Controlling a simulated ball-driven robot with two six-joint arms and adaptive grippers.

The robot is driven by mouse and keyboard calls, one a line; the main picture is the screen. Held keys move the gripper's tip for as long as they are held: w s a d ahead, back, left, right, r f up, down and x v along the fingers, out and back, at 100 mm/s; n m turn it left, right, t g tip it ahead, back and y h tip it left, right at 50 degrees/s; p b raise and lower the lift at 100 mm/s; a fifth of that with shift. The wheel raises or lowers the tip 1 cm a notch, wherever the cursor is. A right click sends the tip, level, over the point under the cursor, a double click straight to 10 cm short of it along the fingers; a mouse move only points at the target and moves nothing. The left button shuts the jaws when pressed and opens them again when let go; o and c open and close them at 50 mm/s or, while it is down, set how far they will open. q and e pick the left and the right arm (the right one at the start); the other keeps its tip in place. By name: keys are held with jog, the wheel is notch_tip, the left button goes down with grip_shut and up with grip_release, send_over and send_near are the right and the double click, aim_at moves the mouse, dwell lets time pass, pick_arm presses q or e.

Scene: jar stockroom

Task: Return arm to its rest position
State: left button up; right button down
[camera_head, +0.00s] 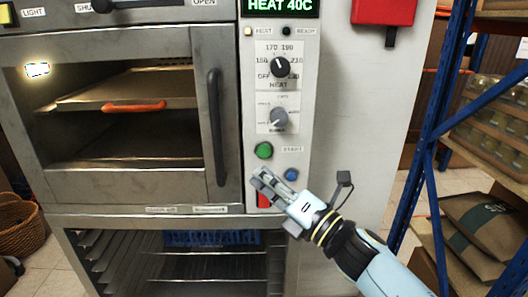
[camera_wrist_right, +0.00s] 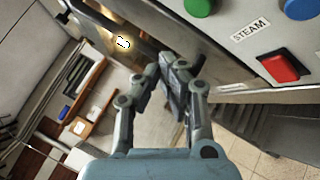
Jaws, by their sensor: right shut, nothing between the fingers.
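My right arm comes in from the lower right in the head view. Its gripper (camera_head: 264,181) is in front of the oven's control panel (camera_head: 291,211), just below the green button (camera_head: 264,150) and over part of the red switch (camera_head: 264,200). In the wrist view the gripper (camera_wrist_right: 172,70) has its fingertips together with nothing between them. The red switch (camera_wrist_right: 279,68) shows there to the right, apart from the fingers. My left gripper is not in view.
The oven door (camera_head: 120,187) is shut, with a dark upright handle (camera_head: 215,125). A rack with trays (camera_head: 210,257) is below. A blue-framed shelf (camera_head: 432,130) with jars and brown sacks (camera_head: 485,225) stands right. A wicker basket (camera_head: 20,225) is at left.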

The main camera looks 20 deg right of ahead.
dwell(0.5)
jog(key=s+d+f+m+g+h+b, duration=0.2)
jog(key=s+d+f+m+h, duration=0.3)
jog(key=f, duration=0.8)
jog(key=s+d+f+m+g+b, duration=0.1)
jog(key=s+f+m+g+b, duration=0.2)
jog(key=s+f, duration=0.7)
jog(key=s+d+f+m+g+h+b, duration=0.1)
jog(key=s+d+f+m+h+b, duration=0.3)
jog(key=f, duration=1.3)
jog(key=s+d+f+m+g, duration=0.1)
jog(key=s+f+m+g, duration=0.2)
jog(key=s+f+m, duration=0.3)
jog(key=s+d+f+m+g+h, duration=0.1)
jog(key=s+f+m+g, duration=0.3)
jog(key=s, duration=1.1)
jog(key=s+d+f+m+g, duration=0.3)
jog(key=s+f+m, duration=0.4)
jog(key=s, duration=0.4)
jog(key=shift+d+f+m+g, duration=0.15)
jog(key=shift+f+m+g, duration=0.25)
jog(key=shift+f+g, duration=0.35)
